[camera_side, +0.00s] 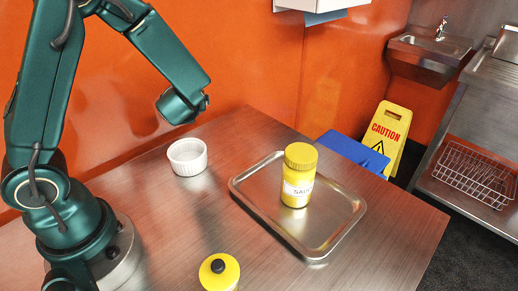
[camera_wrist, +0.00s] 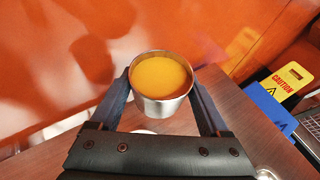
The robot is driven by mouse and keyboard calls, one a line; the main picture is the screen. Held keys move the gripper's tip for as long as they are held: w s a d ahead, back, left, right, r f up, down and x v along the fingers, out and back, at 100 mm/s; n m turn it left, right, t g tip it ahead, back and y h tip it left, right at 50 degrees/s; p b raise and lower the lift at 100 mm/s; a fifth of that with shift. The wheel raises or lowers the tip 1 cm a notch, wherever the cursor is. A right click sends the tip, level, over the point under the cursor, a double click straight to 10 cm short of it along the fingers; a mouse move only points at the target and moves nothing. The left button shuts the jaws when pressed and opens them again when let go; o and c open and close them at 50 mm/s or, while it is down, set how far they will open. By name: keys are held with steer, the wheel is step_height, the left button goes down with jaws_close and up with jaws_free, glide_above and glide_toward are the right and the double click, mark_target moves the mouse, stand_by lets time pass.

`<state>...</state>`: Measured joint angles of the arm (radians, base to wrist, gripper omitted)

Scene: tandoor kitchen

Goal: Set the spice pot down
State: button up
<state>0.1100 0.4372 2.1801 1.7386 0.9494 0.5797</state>
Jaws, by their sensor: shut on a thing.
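In the wrist view, a round steel spice pot (camera_wrist: 165,104) with an orange-yellow filling is held upright between the two dark fingers of my gripper (camera_wrist: 163,88). The fingers press on its left and right sides. The pot looks raised above the steel table, with orange wall beyond it. Its underside is hidden. In the side view, neither the pot nor my gripper's fingers can be seen.
On the steel table (camera_side: 385,255) are a white ramekin (camera_side: 187,157), a metal tray (camera_side: 325,243) bearing a yellow sauce jar (camera_side: 300,175), and a yellow container with a black knob (camera_side: 219,273) in front. Bare table lies around them. A caution sign (camera_side: 389,132) stands beyond.

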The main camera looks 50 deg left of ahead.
glide_above(234, 146)
step_height(234, 146, down, 6)
steer(key=shift+s+a+r, duration=0.1)
steer(key=shift+r, duration=0.05)
steer(key=shift+f, duration=2.1)
steer(key=o, duration=1.3)
steer(key=shift+c, duration=0.2)
